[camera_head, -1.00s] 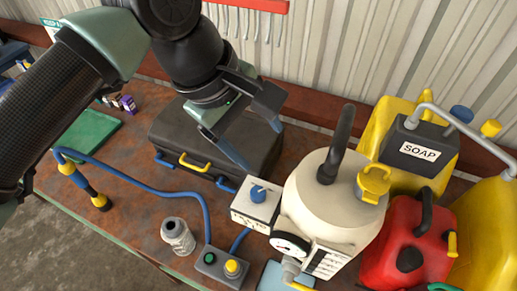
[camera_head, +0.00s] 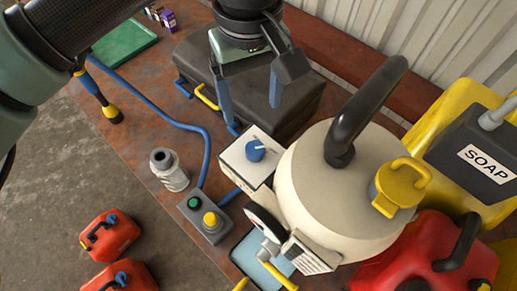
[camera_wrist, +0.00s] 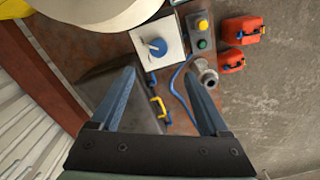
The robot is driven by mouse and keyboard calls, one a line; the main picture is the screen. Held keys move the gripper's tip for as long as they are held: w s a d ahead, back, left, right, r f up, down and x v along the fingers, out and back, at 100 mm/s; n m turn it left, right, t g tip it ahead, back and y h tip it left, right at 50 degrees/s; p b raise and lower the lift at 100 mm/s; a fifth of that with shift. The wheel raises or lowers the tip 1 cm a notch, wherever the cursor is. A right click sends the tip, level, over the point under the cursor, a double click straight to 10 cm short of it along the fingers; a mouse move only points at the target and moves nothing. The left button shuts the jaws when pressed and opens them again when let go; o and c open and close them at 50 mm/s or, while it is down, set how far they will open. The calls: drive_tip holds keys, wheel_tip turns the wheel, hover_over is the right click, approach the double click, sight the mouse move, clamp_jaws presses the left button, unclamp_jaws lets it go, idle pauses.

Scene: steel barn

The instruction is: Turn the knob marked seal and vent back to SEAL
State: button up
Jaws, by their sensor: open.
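The blue knob (camera_head: 255,150) sits on top of a white box (camera_head: 237,168) beside the large cream tank (camera_head: 335,185). A thin pointer on it points right, toward the tank; its lettering is too small to read. In the wrist view the knob (camera_wrist: 157,47) lies beyond the fingertips, slightly left of centre. My gripper (camera_head: 252,115) is open and empty, its blue fingers pointing down above the black case, behind the knob in the head view. In the wrist view my gripper (camera_wrist: 160,85) spans a wide gap. Nothing touches the knob.
The black case (camera_head: 200,65) with yellow handle lies below my gripper. A button box (camera_head: 205,220), blue hose (camera_head: 150,112) and metal jar (camera_head: 168,170) are near the knob. The tank's black handle (camera_head: 368,105) rises high at right. Red cans (camera_head: 108,235) stand on the floor.

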sight(255, 148)
wheel_tip(255, 148, down, 13)
drive_tip(key=p, duration=0.5)
drive_tip(key=shift+d+f, duration=0.15)
drive_tip(key=shift+f, duration=0.05)
clamp_jaws()
